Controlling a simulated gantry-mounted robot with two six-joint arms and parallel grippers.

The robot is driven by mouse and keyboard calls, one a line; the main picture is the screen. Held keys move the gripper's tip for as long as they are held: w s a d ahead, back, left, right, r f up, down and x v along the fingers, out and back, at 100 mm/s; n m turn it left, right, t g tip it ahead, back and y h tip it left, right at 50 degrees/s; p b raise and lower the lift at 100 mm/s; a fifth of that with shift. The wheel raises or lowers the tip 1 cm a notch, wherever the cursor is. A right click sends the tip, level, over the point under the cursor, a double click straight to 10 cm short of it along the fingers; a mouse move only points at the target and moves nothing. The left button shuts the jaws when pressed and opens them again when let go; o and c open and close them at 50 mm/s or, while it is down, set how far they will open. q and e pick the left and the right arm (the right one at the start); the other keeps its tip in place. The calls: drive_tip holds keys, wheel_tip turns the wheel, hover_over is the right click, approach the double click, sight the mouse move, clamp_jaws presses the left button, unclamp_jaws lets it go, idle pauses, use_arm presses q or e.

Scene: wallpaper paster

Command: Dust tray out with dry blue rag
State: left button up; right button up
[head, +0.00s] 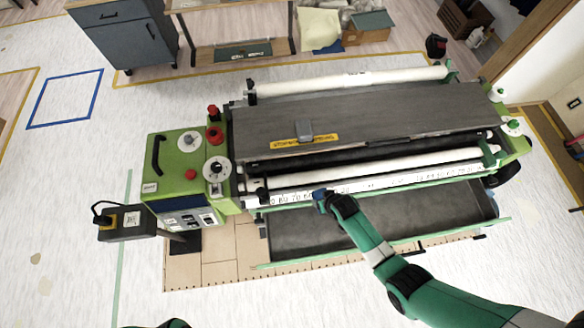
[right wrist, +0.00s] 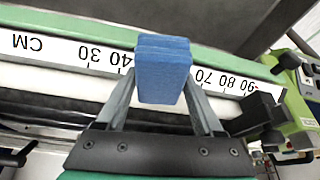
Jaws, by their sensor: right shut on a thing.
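My right gripper (head: 326,198) reaches in from the lower right over the front of the green wallpaper paster. It is shut on the blue rag (right wrist: 163,70), a folded block between its two fingertips. The rag also shows as a small blue patch in the head view (head: 319,194). The rag is near the white centimetre ruler (right wrist: 75,48) on the front of the machine; I cannot tell whether they touch. The dark grey tray (head: 430,209) lies along the machine's front, below the ruler, partly hidden by my right arm. My left gripper is not in view.
The green control box (head: 178,170) with red knobs stands at the machine's left end, with a grey box (head: 122,223) jutting out beside it. White rollers and a grey top cover (head: 400,112) lie behind the ruler. The floor at left is largely clear.

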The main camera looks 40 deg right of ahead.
drive_tip(key=s+d+f+m+b, duration=0.1)
drive_tip(key=s+d+f+b, duration=0.1)
drive_tip(key=s+f, duration=0.5)
drive_tip(key=s, duration=0.5)
drive_tip(key=shift+d+f+m+h, duration=0.2)
drive_tip(key=shift+d+m+h, duration=0.1)
drive_tip(key=shift+d+m, duration=0.1)
drive_tip(key=shift+s, duration=0.1)
wheel_tip(320, 180, down, 7)
drive_tip(key=b, duration=0.6)
drive_tip(key=shift+r, duration=0.2)
drive_tip(key=shift+r, duration=0.1)
